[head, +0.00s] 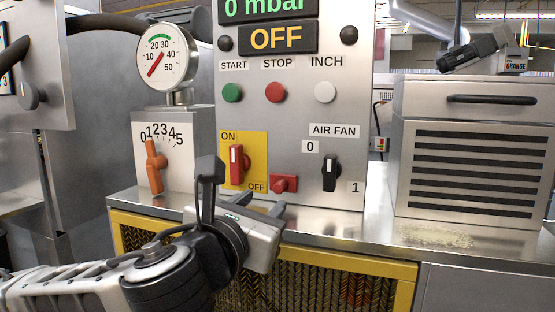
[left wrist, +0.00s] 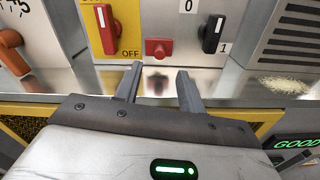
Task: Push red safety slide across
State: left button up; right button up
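A small red slide (head: 284,183) sits low on the steel control panel (head: 300,140), just right of the yellow ON/OFF plate (head: 260,150). In the left wrist view the red slide (left wrist: 158,48) shows straight ahead, above the gap between the fingertips. A red switch handle (head: 237,165) stands upright on the yellow plate. My left gripper (head: 259,203) is in front of and below the slide. Its two fingers (left wrist: 157,78) are spread with nothing between them, apart from the slide.
An orange lever (head: 155,167) stands left and a black AIR FAN knob (head: 329,172) right of the slide. A steel ledge (head: 330,226) runs under the panel, above a yellow-framed mesh guard (head: 390,280). A louvred steel box (head: 470,150) stands right, with crumbs (head: 440,236) before it.

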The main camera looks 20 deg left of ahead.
aim_at(278, 189)
pick_arm(q)
jog(key=w, duration=0.8)
jog(key=shift+d, duration=0.1)
